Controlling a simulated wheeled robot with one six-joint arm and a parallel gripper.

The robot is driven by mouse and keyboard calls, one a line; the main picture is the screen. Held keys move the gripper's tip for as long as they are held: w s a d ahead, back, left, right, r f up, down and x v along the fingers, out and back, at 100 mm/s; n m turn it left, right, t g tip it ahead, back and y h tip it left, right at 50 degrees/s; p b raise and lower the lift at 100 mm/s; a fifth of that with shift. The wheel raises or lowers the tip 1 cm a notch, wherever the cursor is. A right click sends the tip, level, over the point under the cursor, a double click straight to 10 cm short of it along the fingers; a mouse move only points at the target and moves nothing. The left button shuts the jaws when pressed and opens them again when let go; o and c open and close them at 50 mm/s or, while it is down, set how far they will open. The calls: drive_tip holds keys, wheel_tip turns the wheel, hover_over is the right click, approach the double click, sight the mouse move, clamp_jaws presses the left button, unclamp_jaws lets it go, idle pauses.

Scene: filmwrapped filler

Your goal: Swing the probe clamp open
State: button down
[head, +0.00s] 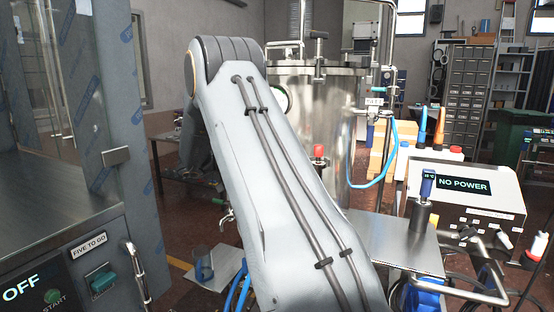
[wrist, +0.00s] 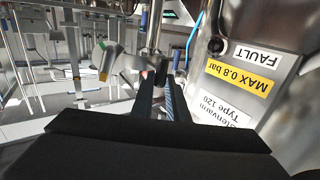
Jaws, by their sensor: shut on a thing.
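My gripper (wrist: 161,88) shows in the wrist view, its two dark fingers reaching up to the foot of an upright metal part (wrist: 154,42). The fingers are shut on a small part at their tips. It looks like part of the probe clamp, but the fingers hide most of it and its swing position cannot be told. In the head view my own arm hides the gripper. A probe with a small blue display (head: 428,184) stands upright on a metal plate at the right.
The steel vessel (head: 334,112) stands behind my arm; its labelled wall (wrist: 290,75) is close right of the fingers in the wrist view. A blue hose (head: 391,160) hangs beside it. A "NO POWER" box (head: 480,215) is at right, a steel cabinet (head: 50,215) at left.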

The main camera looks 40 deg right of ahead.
idle(0.3)
drive_tip(key=c, duration=1.7)
unclamp_jaws()
drive_tip(key=shift+c, duration=0.2)
wheel_tip(320, 180, up, 10)
drive_tip(key=b, duration=0.2)
